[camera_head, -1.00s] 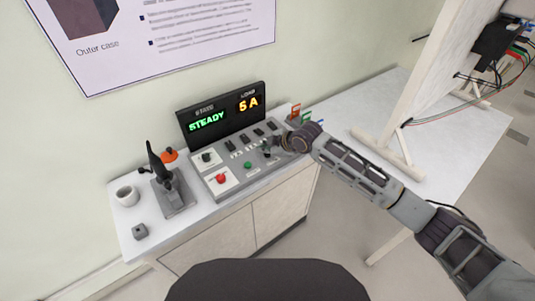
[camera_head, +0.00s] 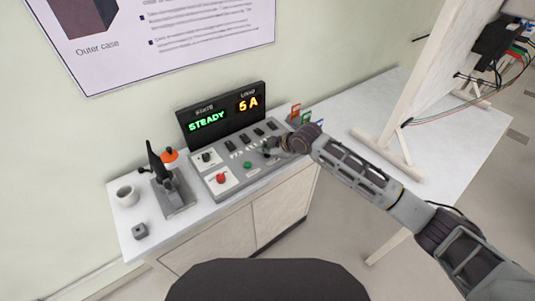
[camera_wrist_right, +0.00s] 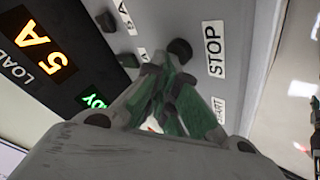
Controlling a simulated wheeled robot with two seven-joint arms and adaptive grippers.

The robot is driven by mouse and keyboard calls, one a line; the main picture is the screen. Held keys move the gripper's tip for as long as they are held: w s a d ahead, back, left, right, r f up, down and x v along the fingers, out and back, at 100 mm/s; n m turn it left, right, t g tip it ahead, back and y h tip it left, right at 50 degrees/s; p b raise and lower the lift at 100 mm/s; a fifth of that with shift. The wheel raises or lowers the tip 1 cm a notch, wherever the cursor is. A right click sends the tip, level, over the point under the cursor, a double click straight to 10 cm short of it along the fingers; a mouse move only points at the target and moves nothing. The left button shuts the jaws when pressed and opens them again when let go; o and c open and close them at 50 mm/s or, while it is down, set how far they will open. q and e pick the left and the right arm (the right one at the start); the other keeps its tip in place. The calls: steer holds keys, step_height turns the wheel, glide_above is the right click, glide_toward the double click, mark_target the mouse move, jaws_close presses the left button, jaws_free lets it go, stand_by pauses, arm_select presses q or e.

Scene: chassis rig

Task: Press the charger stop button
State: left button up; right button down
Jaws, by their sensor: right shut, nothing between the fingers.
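The grey control panel (camera_head: 228,183) stands on the white cabinet in the head view. In the right wrist view the white STOP label (camera_wrist_right: 214,48) is readable, with a dark round button (camera_wrist_right: 180,50) beside it. My right gripper (camera_head: 270,150) reaches in from the right over the right part of the panel; its fingers are shut and empty. In the wrist view the fingertips (camera_wrist_right: 164,72) are just short of the dark button; whether they touch it I cannot tell. A START label (camera_wrist_right: 218,110) is partly behind the fingers. My left gripper is not in view.
The display (camera_head: 222,115) reads STEADY and 5 A. A red knob (camera_head: 221,178) and a green button (camera_head: 247,165) are on the panel.

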mark_target(266, 155)
steer(key=shift+f, duration=0.25)
stand_by(0.4)
steer(key=shift+r, duration=0.15)
steer(key=shift+r+p, duration=0.8)
steer(key=shift+p, duration=0.1)
steer(key=shift+r+p, duration=2.35)
steer(key=shift+r, duration=0.2)
steer(key=shift+f, duration=0.1)
